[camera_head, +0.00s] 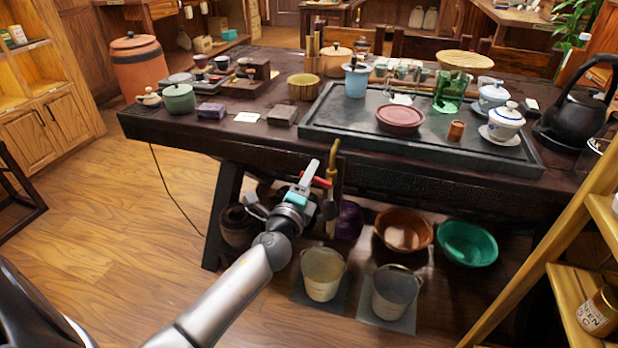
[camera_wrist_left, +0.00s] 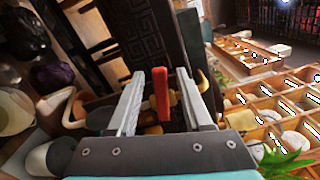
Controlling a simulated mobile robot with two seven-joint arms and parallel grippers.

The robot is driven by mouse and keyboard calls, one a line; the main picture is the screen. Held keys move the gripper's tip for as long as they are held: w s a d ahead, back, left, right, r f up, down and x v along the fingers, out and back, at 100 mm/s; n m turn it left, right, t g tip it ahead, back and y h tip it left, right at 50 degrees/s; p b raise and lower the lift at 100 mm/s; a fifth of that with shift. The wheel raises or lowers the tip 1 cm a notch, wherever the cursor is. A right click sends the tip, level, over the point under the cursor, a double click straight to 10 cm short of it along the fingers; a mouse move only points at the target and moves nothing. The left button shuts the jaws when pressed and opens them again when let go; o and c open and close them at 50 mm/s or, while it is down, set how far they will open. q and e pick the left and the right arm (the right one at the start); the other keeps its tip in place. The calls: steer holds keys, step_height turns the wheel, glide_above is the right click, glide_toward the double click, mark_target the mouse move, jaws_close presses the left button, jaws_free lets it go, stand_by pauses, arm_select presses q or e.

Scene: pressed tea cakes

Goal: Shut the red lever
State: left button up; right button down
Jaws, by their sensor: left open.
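The red lever (camera_head: 319,181) sits on a brass tap (camera_head: 332,170) at the front edge of the dark tea table. In the head view it sticks out to the left of the tap, partly behind my gripper. My left gripper (camera_head: 309,178) is open at the lever. In the left wrist view the red lever (camera_wrist_left: 160,95) stands between the two open fingers, with a visible gap on either side. The brass tap (camera_wrist_left: 200,84) shows behind the right finger there. My right gripper is not in view.
The dark table (camera_head: 180,138) carries a tea tray (camera_head: 320,122) with cups and a maroon tea cake (camera_head: 400,118). A wooden shelf (camera_head: 545,260) is at right.

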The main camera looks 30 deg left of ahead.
arm_select(q)
jaws_close()
stand_by(0.5)
